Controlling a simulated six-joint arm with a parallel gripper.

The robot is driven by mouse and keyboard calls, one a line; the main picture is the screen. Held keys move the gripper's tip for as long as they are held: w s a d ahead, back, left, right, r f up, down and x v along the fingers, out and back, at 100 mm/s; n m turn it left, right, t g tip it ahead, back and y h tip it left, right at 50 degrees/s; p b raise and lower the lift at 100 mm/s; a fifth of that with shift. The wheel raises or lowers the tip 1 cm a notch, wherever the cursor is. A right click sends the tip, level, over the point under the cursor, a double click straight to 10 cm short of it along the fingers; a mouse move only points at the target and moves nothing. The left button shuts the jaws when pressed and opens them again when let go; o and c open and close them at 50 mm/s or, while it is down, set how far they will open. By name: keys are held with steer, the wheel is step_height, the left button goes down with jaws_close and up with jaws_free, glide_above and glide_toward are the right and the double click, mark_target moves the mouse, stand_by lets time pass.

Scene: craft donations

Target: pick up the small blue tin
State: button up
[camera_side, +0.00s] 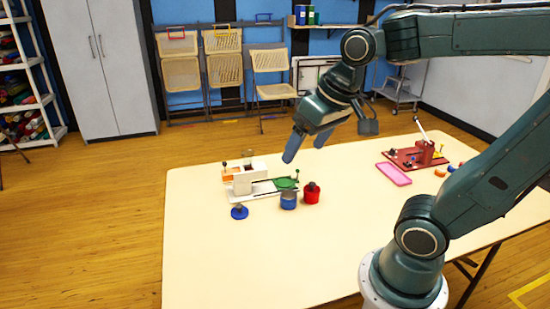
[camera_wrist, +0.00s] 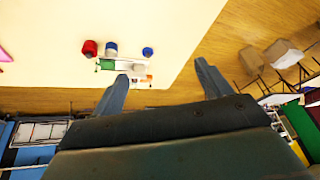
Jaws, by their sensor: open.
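The small blue tin (camera_side: 288,203) stands upright on the cream table, beside a red pot (camera_side: 312,196) with a dark knob. In the wrist view the blue tin (camera_wrist: 111,48) lies beyond the left fingertip, between the red pot (camera_wrist: 90,47) and a small blue knobbed piece (camera_wrist: 148,52). That blue piece (camera_side: 239,212) sits to the tin's left in the side view. My gripper (camera_side: 304,152) is open and empty, above the table, higher than the tin and apart from it. Its two fingers (camera_wrist: 161,72) are spread wide in the wrist view.
A pink tray (camera_side: 394,174) and a red-based device (camera_side: 415,158) lie at the right. The table's (camera_side: 230,270) front area is clear.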

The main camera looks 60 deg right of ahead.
steer(key=w+d+f+m+g, duration=0.2)
steer(key=w+d+m, duration=0.3)
steer(key=w+d, duration=0.15)
steer(key=m+g, duration=0.3)
steer(key=m, duration=0.9)
glide_above(288, 197)
steer(key=s+a, duration=0.1)
steer(key=a, duration=0.1)
step_height(288, 197, down, 21)
steer(key=shift+s+a+f+y, duration=0.1)
steer(key=shift+s+y, duration=0.05)
steer(key=shift+y, duration=0.15)
steer(key=shift+f, duration=4.3)
steer(key=shift+a+f, duration=0.1)
steer(key=shift+a+f, duration=0.1)
steer(key=shift+f, duration=2.35)
